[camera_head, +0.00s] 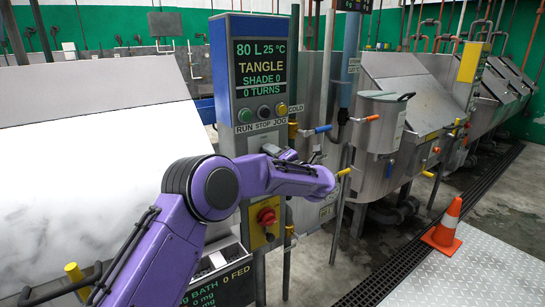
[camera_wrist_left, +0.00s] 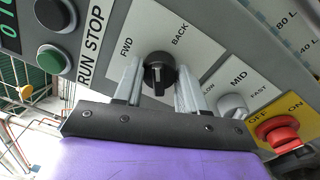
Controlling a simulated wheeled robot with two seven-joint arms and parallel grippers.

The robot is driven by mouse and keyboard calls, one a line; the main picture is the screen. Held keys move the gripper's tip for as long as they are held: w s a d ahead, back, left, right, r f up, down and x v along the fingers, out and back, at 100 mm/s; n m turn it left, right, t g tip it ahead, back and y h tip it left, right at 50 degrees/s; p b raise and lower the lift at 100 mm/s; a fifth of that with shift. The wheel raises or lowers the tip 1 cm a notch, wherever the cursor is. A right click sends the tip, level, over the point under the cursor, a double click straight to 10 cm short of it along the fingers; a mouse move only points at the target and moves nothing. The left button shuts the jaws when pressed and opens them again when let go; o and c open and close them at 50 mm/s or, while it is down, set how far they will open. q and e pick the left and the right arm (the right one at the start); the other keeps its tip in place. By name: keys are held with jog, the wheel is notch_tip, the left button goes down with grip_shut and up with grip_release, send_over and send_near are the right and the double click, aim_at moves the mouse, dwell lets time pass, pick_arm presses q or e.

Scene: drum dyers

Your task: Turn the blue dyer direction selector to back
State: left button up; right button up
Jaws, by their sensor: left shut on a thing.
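The blue-edged dyer control column (camera_head: 231,60) stands mid-picture in the head view. The black direction selector (camera_wrist_left: 159,72) shows in the left wrist view on a white plate, with FWD at its left and BACK at its upper right. Its grip bar runs roughly up and down in that view; I cannot tell exactly which label it points to. My left gripper (camera_wrist_left: 160,68) has one grey finger on each side of the selector and is shut on it. In the head view my purple arm hides the selector. My right gripper is not in view.
Run, stop and jog buttons (camera_head: 263,112) sit above the selector. A speed knob (camera_wrist_left: 232,106) and a red on-off switch (camera_wrist_left: 278,134) lie beside it. A grey dye tank (camera_head: 378,120) stands to the right. An orange cone (camera_head: 447,222) stands on the floor.

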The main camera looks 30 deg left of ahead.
pick_arm(q)
jog(key=shift+f+m+t+p, duration=0.1)
jog(key=shift+m+t+p, duration=0.45)
jog(key=shift+m, duration=2.65)
jog(key=shift+f+g+p, duration=0.1)
jog(key=shift+g+p, duration=0.15)
jog(key=shift+p, duration=0.05)
jog(key=o, duration=1.1)
jog(key=shift+c, duration=0.2)
jog(key=b+v, duration=0.4)
jog(key=v, duration=0.6)
jog(key=shift+d, duration=0.3)
